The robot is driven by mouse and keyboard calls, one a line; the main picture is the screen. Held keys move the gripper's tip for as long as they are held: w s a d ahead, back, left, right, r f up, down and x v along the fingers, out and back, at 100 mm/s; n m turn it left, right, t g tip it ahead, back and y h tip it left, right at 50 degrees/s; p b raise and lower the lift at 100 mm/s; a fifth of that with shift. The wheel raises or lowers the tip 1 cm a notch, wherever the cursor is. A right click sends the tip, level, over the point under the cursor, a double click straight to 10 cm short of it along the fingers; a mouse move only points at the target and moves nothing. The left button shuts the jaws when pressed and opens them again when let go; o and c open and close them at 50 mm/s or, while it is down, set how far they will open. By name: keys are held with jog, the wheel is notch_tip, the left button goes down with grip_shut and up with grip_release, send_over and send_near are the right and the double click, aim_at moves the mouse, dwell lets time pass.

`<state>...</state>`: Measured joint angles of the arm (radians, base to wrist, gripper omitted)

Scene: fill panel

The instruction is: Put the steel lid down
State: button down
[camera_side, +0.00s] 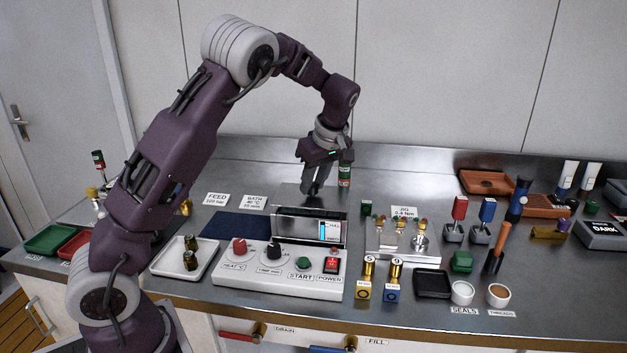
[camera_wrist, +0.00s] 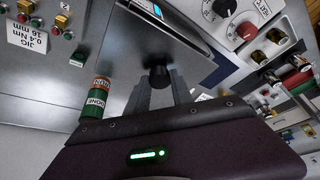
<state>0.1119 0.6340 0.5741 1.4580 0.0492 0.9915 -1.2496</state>
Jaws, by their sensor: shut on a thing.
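The steel lid (camera_wrist: 150,42) is a flat grey plate with a black knob (camera_wrist: 158,76), seen below my fingers in the wrist view. My gripper (camera_wrist: 160,92) is shut on the knob. In the side view my gripper (camera_side: 314,188) points down behind the steel bath (camera_side: 288,227), which has a blue FULL gauge (camera_side: 323,230) on its front. The lid shows there as a dark plate (camera_side: 290,193) behind and above the bath's top edge. I cannot tell whether it touches anything beneath it.
The jig (camera_side: 402,243) is to the right.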

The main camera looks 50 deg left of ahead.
jog(key=shift+f, duration=0.4)
jog(key=c, duration=1.1)
grip_release()
jog(key=shift+r, duration=0.35)
jog(key=v, duration=1.2)
jog(key=s+d+r+m+t+h, duration=0.2)
jog(key=s+d+r+m+h, duration=0.15)
jog(key=s, duration=0.45)
jog(key=s+d+f+m+t, duration=0.1)
jog(key=s+d+m, duration=0.2)
jog(key=s, duration=0.4)
jog(key=s+d+f+m+t, duration=0.1)
jog(key=s+d+f+m, duration=0.1)
jog(key=s+d+m, duration=0.2)
jog(key=s+d+f+m+t+h, duration=0.1)
jog(key=s+d+f+m, duration=0.1)
jog(key=s+d+m, duration=0.2)
jog(key=shift+s+d+f+m+t, duration=0.15)
jog(key=shift+s+m, duration=0.75)
jog(key=shift+s, duration=0.7)
jog(key=shift+s+m+t, duration=0.15)
jog(key=shift+s+m, duration=0.7)
jog(key=shift+s, duration=0.75)
